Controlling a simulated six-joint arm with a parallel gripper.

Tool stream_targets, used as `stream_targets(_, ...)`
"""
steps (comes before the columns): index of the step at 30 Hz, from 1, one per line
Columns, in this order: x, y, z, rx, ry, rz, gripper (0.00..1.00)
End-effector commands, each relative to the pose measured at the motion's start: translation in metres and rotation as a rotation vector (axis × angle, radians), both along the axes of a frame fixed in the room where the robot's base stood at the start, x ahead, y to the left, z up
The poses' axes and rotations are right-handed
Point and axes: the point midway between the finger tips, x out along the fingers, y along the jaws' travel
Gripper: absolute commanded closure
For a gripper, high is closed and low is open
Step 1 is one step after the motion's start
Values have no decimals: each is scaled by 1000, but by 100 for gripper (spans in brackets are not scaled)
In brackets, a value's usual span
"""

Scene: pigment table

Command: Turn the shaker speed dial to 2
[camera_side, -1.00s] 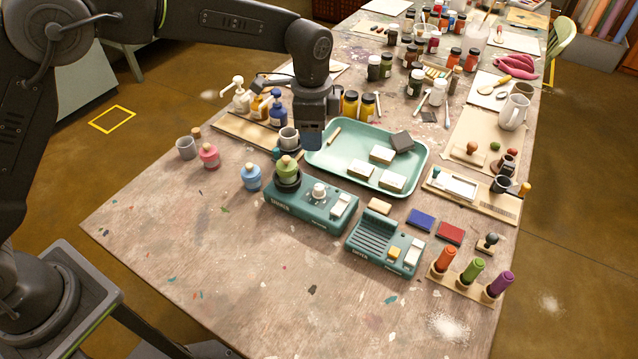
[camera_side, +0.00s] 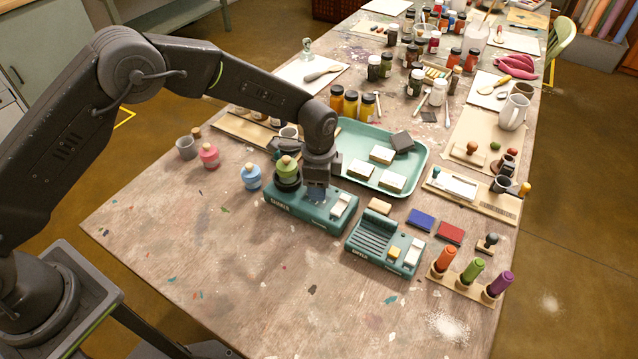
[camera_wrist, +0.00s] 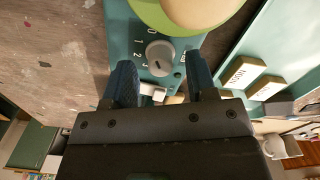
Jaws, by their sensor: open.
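The teal shaker (camera_side: 285,216) stands on the table with a green-shouldered bottle (camera_side: 287,168) in its dark round holder. Its grey round speed dial (camera_wrist: 160,57) shows in the wrist view, with printed numbers including 1, 2 and 3 along its left side. I cannot read for sure which number the dial points to. My gripper (camera_wrist: 160,64) is open, with one blue finger on each side of the dial and visible gaps to it. In the side view my gripper (camera_side: 316,192) is pointed down over the shaker and hides the dial.
A second teal device (camera_side: 375,240) stands right of the shaker. A green tray (camera_side: 420,158) with pale blocks lies behind. Pink (camera_side: 209,156) and blue (camera_side: 250,177) bottles stand to the left. The table's front left is clear.

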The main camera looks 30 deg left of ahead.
Motion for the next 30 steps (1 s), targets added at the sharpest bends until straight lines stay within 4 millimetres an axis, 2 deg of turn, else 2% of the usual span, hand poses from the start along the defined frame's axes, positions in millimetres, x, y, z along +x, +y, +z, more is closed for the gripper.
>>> stream_targets(4, 0, 0, -7, -1, -1, 0, 48)
stream_targets(12, 0, 0, -8, -1, -1, 0, 49)
stream_targets(27, 0, 0, -7, -1, -1, 0, 97)
stream_targets(30, 0, 0, -7, -1, 0, 2, 97)
